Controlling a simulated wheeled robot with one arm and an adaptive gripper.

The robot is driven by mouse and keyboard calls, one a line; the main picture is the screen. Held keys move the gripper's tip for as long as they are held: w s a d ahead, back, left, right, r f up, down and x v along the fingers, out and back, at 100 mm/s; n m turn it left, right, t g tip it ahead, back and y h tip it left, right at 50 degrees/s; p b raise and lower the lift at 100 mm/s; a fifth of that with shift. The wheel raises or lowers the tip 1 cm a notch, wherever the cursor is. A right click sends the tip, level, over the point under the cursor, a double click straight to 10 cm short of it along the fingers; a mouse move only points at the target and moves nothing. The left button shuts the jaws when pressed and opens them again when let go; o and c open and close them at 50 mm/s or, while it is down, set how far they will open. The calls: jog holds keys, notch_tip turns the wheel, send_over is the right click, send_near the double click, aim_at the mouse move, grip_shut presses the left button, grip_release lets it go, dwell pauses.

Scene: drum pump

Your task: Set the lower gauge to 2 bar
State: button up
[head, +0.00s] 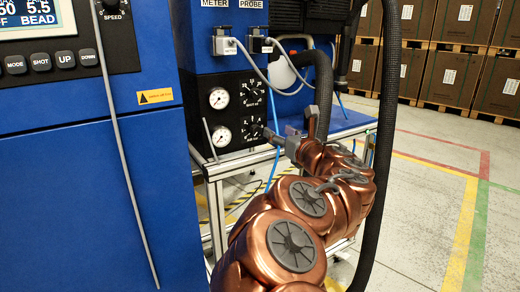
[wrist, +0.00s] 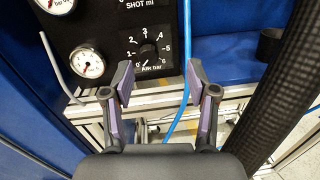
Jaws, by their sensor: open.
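The lower gauge (head: 222,136) is a small white round dial on the black panel, and it also shows in the wrist view (wrist: 87,63). Its needle is too small to read surely. To its right is a black knob (wrist: 148,52) with a printed scale up to 6, labelled AIR bar; this lower knob also shows in the head view (head: 252,130). Its pointer setting is not clear. My gripper (wrist: 160,80) is open and empty, its fingers apart below and in front of the knob, not visibly touching it. In the head view my gripper (head: 276,136) is beside the panel's right edge.
An upper gauge (head: 219,98) and upper knob (head: 253,92) sit above. A blue hose (wrist: 184,60) runs down behind the right finger. A thin grey rod (wrist: 58,65) stands left of the lower gauge. A thick black hose (wrist: 275,85) hangs at the right.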

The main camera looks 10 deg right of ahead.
aim_at(257, 131)
jog(key=shift+n+y, duration=0.6)
jog(key=shift+n, duration=0.3)
jog(key=shift+w+a+f+b, duration=0.3)
jog(key=shift+w+a, duration=0.35)
jog(key=shift+w, duration=0.6)
jog(key=shift+w+a+f+b, duration=0.25)
jog(key=shift+w+a+f, duration=0.35)
jog(key=shift+w, duration=0.7)
jog(key=shift+w+a+f+b, duration=0.25)
jog(key=shift+w+a, duration=0.5)
jog(key=shift+w, duration=0.5)
jog(key=shift+c, duration=0.2)
grip_shut()
